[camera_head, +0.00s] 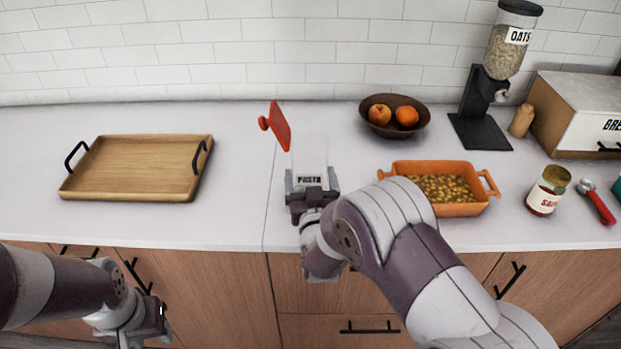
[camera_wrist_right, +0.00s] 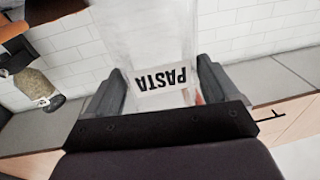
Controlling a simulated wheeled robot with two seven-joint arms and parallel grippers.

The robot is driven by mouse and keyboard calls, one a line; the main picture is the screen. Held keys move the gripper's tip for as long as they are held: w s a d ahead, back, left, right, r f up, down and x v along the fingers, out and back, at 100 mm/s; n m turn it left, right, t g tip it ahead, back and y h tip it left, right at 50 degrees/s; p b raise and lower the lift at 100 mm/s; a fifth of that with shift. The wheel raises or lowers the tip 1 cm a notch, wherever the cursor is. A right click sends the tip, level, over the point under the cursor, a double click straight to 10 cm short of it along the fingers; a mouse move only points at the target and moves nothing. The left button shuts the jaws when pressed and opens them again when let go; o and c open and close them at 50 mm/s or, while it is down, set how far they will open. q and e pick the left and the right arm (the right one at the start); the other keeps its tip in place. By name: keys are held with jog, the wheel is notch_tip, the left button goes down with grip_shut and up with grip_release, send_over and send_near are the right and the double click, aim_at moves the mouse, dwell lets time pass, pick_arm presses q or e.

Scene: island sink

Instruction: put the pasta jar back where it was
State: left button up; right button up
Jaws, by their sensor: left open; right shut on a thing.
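The pasta jar (camera_head: 311,157) is a clear, pale container with a white PASTA label, over the middle of the counter. My right gripper (camera_head: 312,188) is shut on it, with a finger on each side. In the right wrist view the jar (camera_wrist_right: 152,45) stands between the fingers of the right gripper (camera_wrist_right: 160,88), and its label appears upside down. A red lid-like piece with a knob (camera_head: 279,126) is tilted up beside the jar's top; whether it is joined to the jar I cannot tell. My left gripper (camera_head: 150,325) is open and empty, low at the counter's front.
A wooden tray (camera_head: 137,186) is on the left. An orange baking dish (camera_head: 456,209), a fruit bowl (camera_head: 422,116), an oats dispenser (camera_head: 481,128), a sauce jar (camera_head: 546,192), a red-handled tool (camera_head: 600,207) and a bread box (camera_head: 575,110) occupy the right. Counter between tray and jar is clear.

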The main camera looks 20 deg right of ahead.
jog(key=shift+f, duration=0.1)
jog(key=o, duration=1.8)
jog(key=shift+s, duration=0.15)
jog(key=s+a+b, duration=0.1)
jog(key=s+a, duration=0.1)
jog(key=s, duration=0.9)
notch_tip(320, 180, down, 6)
jog(key=n+g+y, duration=0.1)
jog(key=g+y, duration=0.2)
jog(key=g, duration=0.6)
jog(key=s+d+g, duration=0.1)
jog(key=s+g, duration=0.1)
jog(key=s, duration=0.2)
jog(key=s+d+g, duration=0.1)
jog(key=s+g, duration=0.2)
jog(key=s, duration=0.2)
jog(key=s+d+n+g, duration=0.1)
jog(key=s+d+g, duration=0.1)
jog(key=s+g, duration=0.1)
jog(key=shift+s, duration=0.75)
